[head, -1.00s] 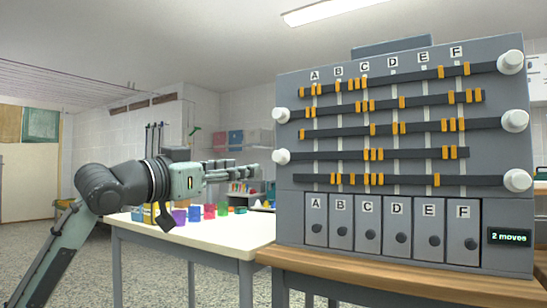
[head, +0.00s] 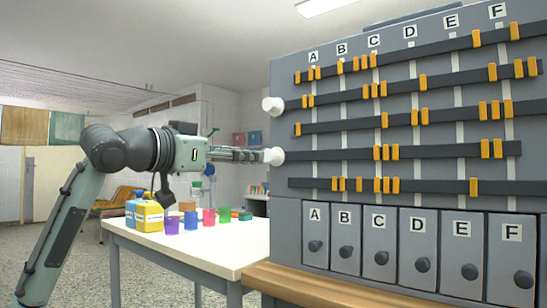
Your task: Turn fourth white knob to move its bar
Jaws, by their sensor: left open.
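The grey panel (head: 285,230) stands on the right with several dark horizontal bars carrying orange clips. The fourth bar down (head: 440,151) has a white round knob (head: 274,156) at its left end. My left gripper (head: 258,155) points right at this knob from the left, level with it. Its fingers are open, with their tips right beside the knob; I cannot tell whether they touch it. The second bar (head: 440,83) has another white knob (head: 272,105) at its left end, above my gripper. My right gripper is not in view.
Small doors lettered A to F, such as door A (head: 316,225), line the panel's lower part. The panel stands on a wooden table (head: 320,285). A white table (head: 215,245) below my left arm holds coloured cups and a yellow bottle (head: 150,216).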

